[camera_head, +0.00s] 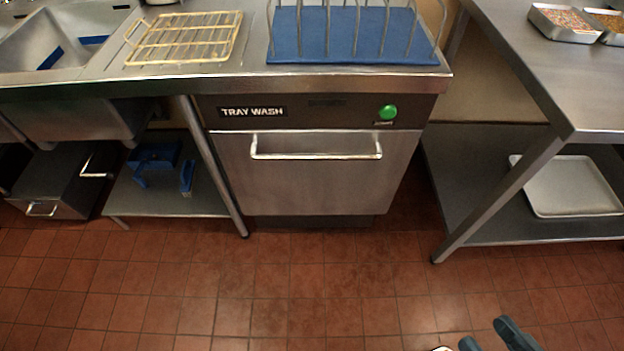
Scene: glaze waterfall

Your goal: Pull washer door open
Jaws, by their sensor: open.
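The washer is a steel front under the counter, with a dark panel lettered "TRAY WASH" and a green button (388,112). Its door (315,185) is a flat steel panel that looks shut. A horizontal bar handle (316,156) runs across the upper part of the door. My gripper (490,338) shows only in part at the bottom edge, right of centre, as two dark fingers set apart. It is open, and nothing shows between the fingers. It is well apart from the handle, nearer to me and to the right. The rest of it is cut off by the frame.
Red tiled floor (270,290) in front of the washer is clear. A steel table (530,70) with a lower shelf and leg stands at right. A slanting counter leg (215,165) stands just left of the door. A wire rack (185,38) and blue rack (350,50) lie on the counter.

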